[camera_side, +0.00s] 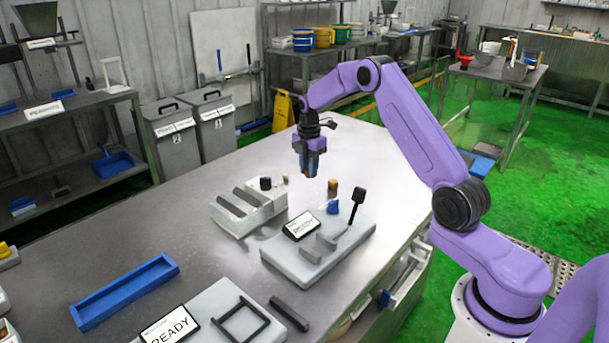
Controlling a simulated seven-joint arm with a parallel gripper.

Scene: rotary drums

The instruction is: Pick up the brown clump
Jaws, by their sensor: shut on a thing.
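My gripper (310,172) points down above the grey table, behind the two pale blocks. Its blue-grey fingers are shut on a small reddish-brown thing, which I take to be the brown clump (311,174). The fingers hide most of it, so its shape is hard to tell. The grip looks a little above the tabletop, but the exact gap is unclear.
A tan-brown upright piece (333,187) stands right of my gripper, near a blue piece (333,207) and a black upright handle (357,203). A pale block with grey bars (235,222) is front left. A long blue tray (125,291) lies farther left. The table's middle left is clear.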

